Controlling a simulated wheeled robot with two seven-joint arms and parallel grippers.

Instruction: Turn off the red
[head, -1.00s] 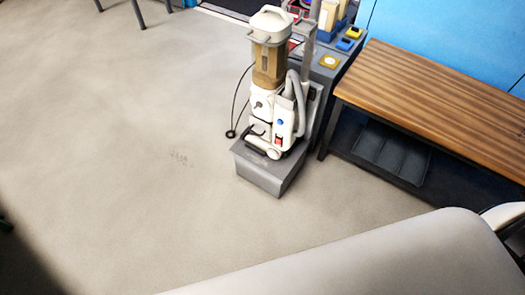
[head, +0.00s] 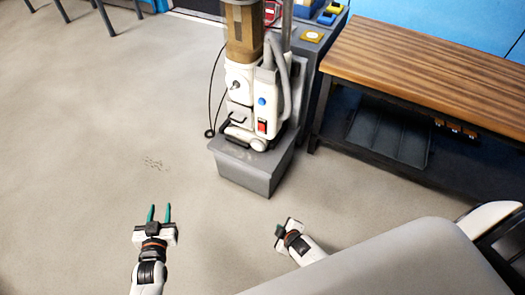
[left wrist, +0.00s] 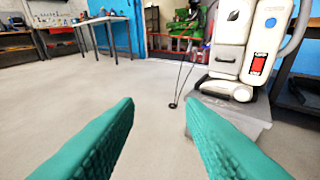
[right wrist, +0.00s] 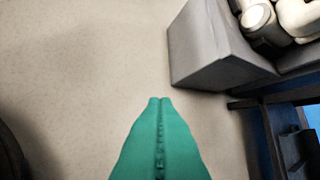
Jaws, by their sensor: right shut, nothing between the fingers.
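The red switch (head: 262,126) is on the front of a white upright machine (head: 240,82) with a brown clear canister. A blue round button (head: 262,101) sits above it. The switch also shows in the left wrist view (left wrist: 258,64), with white marking above the red. The machine stands on a grey block (head: 250,168). My left gripper (head: 159,213) is open and empty, in front of the machine and to its left. My right gripper (head: 281,229) is shut and empty, in front of the block; its green fingers meet in the right wrist view (right wrist: 160,103).
A wooden bench (head: 430,75) with a dark lower shelf stands right of the machine. A black cable (head: 211,100) hangs at the machine's left. The floor (head: 90,150) at left is clear.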

